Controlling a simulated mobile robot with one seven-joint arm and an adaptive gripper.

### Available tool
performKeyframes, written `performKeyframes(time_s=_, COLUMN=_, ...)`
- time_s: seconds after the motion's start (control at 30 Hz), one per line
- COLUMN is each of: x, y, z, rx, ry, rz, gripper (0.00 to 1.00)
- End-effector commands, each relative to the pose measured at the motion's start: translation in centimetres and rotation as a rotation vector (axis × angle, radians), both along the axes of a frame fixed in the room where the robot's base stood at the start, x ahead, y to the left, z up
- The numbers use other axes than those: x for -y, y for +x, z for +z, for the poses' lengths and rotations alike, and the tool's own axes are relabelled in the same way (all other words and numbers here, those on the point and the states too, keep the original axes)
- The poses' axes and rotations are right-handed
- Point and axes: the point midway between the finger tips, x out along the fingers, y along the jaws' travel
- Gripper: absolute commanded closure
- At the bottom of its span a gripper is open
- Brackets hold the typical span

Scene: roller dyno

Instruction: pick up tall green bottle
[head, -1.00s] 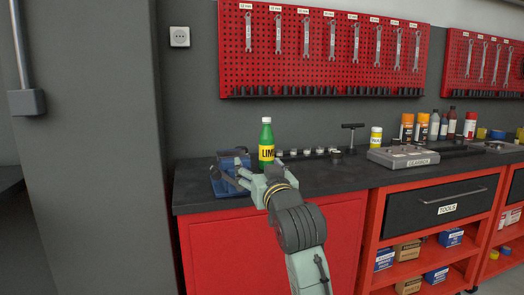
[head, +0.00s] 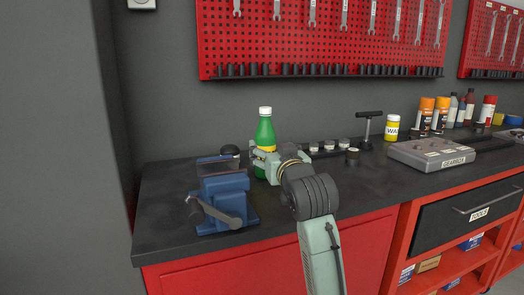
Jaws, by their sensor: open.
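The tall green bottle (head: 265,131) with a white cap and yellow label stands upright on the dark workbench. My gripper (head: 262,157) is at the bottle's lower half, on its near side, and hides much of the label. The jaws are open and seem to be at or around the bottle; I cannot tell whether they touch it.
A blue vise (head: 222,203) stands left of my gripper, close by. A black T-handled tool (head: 368,130), a yellow container (head: 392,128) and a grey gearbox tray (head: 430,153) are to the right. The workbench (head: 165,225) has free room at its front left corner.

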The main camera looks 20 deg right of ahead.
Motion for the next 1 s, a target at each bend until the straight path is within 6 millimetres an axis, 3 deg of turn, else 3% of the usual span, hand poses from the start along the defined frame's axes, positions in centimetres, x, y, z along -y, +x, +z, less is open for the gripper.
performKeyframes(time_s=0.2, x=0.3, y=3.5, z=0.2, rx=-0.001, ry=0.000, rz=0.000, gripper=0.28)
performKeyframes(time_s=0.43, x=0.6, y=5.3, z=0.0, rx=-0.002, ry=-0.001, rz=0.000, gripper=0.28)
performKeyframes(time_s=0.7, x=1.2, y=9.1, z=-0.2, rx=-0.001, ry=-0.001, rz=0.000, gripper=0.28)
performKeyframes(time_s=1.0, x=1.3, y=9.8, z=-0.4, rx=0.001, ry=-0.001, rz=0.000, gripper=0.28)
